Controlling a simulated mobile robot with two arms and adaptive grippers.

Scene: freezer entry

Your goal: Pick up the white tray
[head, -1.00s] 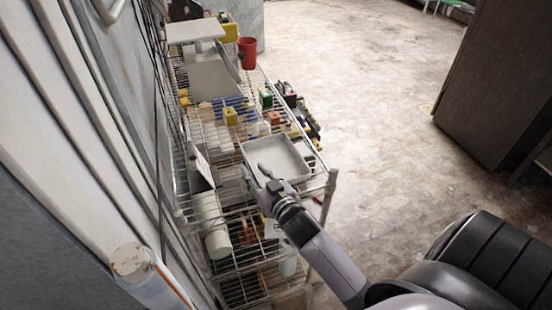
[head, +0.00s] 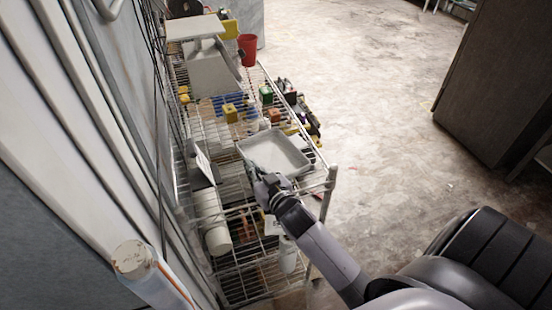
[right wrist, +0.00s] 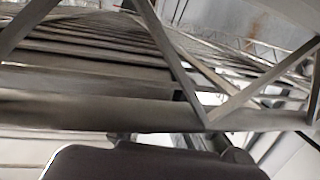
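The white tray (head: 276,154) is a shallow, pale rectangular tray at the near end of the wire rack's top level in the head view. My right gripper (head: 262,181) is at the tray's near-left edge. Its fingers look closed together on the rim, partly hidden by the tray and the gripper's own body. The tray looks slightly raised and tilted, but its underside is hidden. The tray cannot be made out clearly in the right wrist view, which shows wire rack bars close up. My left gripper is not in view.
The wire rack (head: 262,262) stands along the wall, with a post at its near right corner. Behind the tray are small boxes, a yellow block (head: 230,113), a grey scale (head: 212,75) and a red cup (head: 247,50). White rolls lie lower. Open floor (head: 390,110) is at right.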

